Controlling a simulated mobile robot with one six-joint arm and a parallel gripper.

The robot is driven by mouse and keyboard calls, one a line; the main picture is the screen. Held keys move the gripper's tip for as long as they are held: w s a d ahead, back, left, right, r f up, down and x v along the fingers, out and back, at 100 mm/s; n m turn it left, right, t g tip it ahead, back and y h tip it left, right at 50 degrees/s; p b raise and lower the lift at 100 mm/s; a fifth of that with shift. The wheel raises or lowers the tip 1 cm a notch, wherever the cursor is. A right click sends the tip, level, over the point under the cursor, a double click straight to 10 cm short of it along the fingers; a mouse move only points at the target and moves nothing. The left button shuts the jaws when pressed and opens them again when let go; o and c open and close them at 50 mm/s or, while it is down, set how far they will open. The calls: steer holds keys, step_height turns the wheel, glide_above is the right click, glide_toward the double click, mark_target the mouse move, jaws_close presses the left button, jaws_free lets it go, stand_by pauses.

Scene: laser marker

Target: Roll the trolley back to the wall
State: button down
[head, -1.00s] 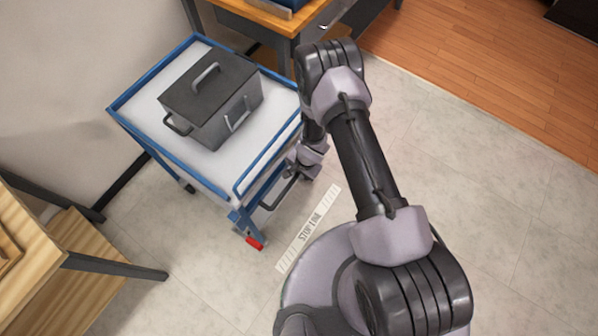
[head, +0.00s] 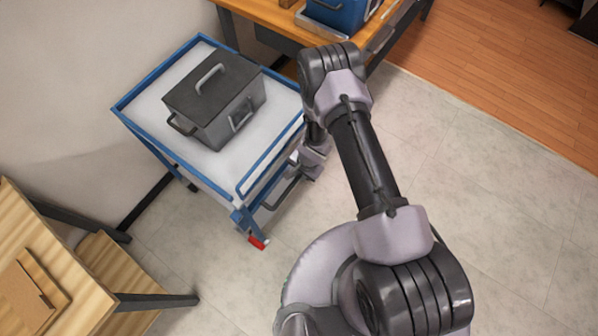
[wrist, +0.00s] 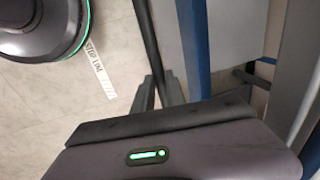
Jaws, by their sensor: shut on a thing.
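The trolley (head: 142,104) has a blue frame and a pale top, and stands in the upper left of the head view. A dark grey lidded box (head: 212,98) with handles sits on it. My gripper (head: 298,174) is at the trolley's near right side, shut on its dark handle bar (head: 284,192). In the wrist view my gripper's fingers (wrist: 158,96) close around the handle bar (wrist: 148,42), with a blue trolley post (wrist: 192,50) to the right. The wall (head: 70,100) is behind and left of the trolley. A red part (head: 258,242) shows at its near lower corner.
A workbench (head: 275,18) with a blue case (head: 335,14) stands beyond the trolley. A wooden table (head: 75,265) with dark legs is at the lower left. The STOP LINE floor mark (wrist: 98,66) lies beside my base in the wrist view. Floor on the right is clear.

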steer(key=shift+w+a+r, duration=0.1)
steer(key=shift+w+a, duration=0.05)
steer(key=shift+w, duration=0.1)
steer(key=c, duration=1.4)
jaws_free()
steer(key=shift+a, duration=0.1)
steer(key=shift+o, duration=0.2)
steer(key=shift+s, duration=0.1)
step_height(320, 180, up, 17)
steer(key=s+d+p, duration=0.2)
steer(key=p, duration=0.4)
steer(key=shift+d+p, duration=0.35)
steer(key=shift+d, duration=0.05)
